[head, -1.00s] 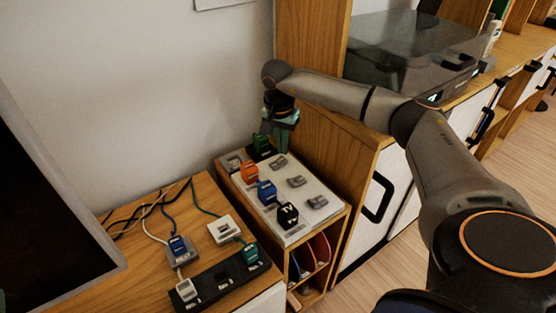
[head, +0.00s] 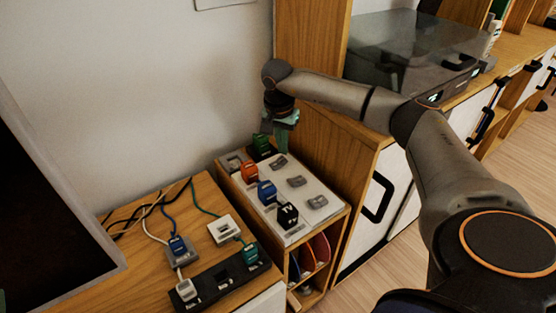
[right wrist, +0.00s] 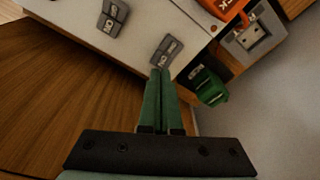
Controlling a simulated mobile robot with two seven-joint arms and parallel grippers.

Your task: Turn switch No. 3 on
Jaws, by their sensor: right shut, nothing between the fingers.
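A white switch panel (head: 322,186) on a wooden stand carries grey rocker switches: a far one (head: 279,161), a middle one (head: 297,181) and a near one (head: 317,202). Their labels are too small to read. My right gripper (head: 284,151) is shut and empty, its green fingers pointing down at the far switch. In the right wrist view, the fingertips (right wrist: 161,72) are together just beside that switch (right wrist: 166,50); I cannot tell whether they touch it. A second switch (right wrist: 112,17) lies farther left there. My left gripper is not in view.
Plugs stand along the panel's left side: green (head: 261,145), orange (head: 249,173), blue (head: 266,191) and black (head: 288,214). A power strip (head: 220,281) with cables lies on the desk at left. A wooden cabinet (head: 345,160) rises close to the panel's right.

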